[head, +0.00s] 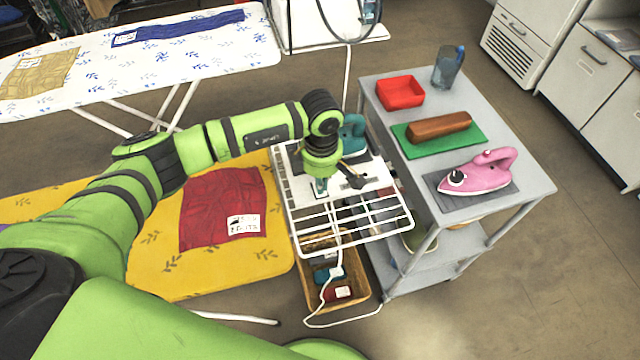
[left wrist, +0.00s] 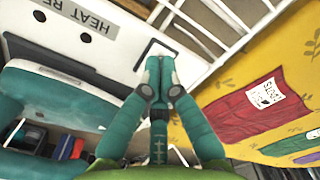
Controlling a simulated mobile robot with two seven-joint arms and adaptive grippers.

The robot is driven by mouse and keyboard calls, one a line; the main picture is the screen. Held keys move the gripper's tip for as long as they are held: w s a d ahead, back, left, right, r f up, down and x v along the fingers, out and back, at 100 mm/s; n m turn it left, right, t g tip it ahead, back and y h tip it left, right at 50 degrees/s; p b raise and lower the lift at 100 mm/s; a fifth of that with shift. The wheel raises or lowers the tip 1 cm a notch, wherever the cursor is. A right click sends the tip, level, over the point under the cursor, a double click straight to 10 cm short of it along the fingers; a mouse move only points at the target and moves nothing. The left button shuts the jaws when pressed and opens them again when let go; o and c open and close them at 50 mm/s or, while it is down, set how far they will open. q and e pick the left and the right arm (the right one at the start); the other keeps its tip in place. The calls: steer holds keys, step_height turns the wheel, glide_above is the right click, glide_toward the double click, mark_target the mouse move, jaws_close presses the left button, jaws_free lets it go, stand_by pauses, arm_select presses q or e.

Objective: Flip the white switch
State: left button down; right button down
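My left gripper (head: 321,188) points down over the white heat-rest panel on the wire rack (head: 385,222). In the left wrist view its teal fingers (left wrist: 159,68) are together, with nothing visible between them. Their tips are at a small white, dark-edged plate (left wrist: 153,48) on the panel (left wrist: 100,45), which looks like the white switch. The fingers cover part of it, so I cannot tell the switch's position or whether they touch it. My right gripper is not in view.
A teal iron (head: 353,134) stands on the panel close to my gripper. A grey cart (head: 520,180) at right holds a pink iron (head: 482,172), a red tray (head: 400,92) and a jug (head: 448,66). A yellow ironing board (head: 150,270) lies left; a basket (head: 309,285) sits below.

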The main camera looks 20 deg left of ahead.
arm_select(q)
steer(key=shift+r+p, duration=1.4)
steer(key=shift+r, duration=1.55)
steer(key=shift+f, duration=0.1)
